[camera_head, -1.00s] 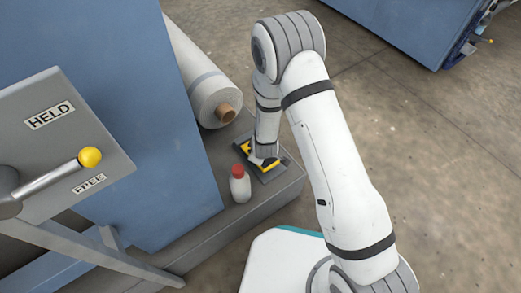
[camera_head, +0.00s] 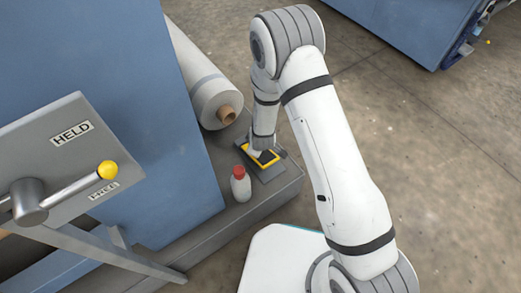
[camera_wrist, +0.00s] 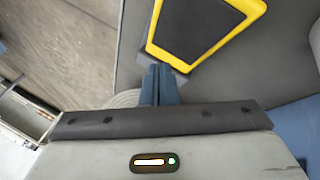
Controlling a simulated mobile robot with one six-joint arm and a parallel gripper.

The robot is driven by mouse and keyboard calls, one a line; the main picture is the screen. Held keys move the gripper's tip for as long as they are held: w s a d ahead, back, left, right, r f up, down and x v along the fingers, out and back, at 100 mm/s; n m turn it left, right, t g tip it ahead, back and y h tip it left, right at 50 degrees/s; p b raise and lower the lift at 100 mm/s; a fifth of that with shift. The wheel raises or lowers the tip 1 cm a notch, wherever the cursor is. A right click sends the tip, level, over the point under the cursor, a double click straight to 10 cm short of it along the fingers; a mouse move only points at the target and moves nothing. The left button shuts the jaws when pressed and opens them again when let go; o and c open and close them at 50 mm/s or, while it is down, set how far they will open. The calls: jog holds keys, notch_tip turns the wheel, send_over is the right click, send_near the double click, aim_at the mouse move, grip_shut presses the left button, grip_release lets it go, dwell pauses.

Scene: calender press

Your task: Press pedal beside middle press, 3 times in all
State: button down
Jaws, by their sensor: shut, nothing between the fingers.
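The pedal (camera_head: 270,158) is a dark plate with a yellow rim, on a grey base on the low plinth beside the blue press (camera_head: 190,150). In the wrist view the pedal (camera_wrist: 195,30) lies just beyond and to the right of my fingertips. My gripper (camera_wrist: 160,70) has its two blue fingers together with nothing between them. In the head view the end of my arm points down over the pedal and hides part of it; the fingertips are hidden there. I cannot tell whether they touch the pedal.
A white bottle with a red cap (camera_head: 240,185) stands on the plinth close to the pedal. A roll of pale material (camera_head: 215,100) lies behind it. Open floor (camera_head: 440,150) lies to the right.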

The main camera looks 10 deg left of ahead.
jog(key=shift+w+a+r+p, duration=0.15)
jog(key=shift+r+p, duration=0.4)
jog(key=shift+r, duration=0.25)
jog(key=shift+w+a+r+p, duration=0.1)
jog(key=shift+a+r+p, duration=0.05)
jog(key=shift+r+p, duration=0.5)
dwell(1.4)
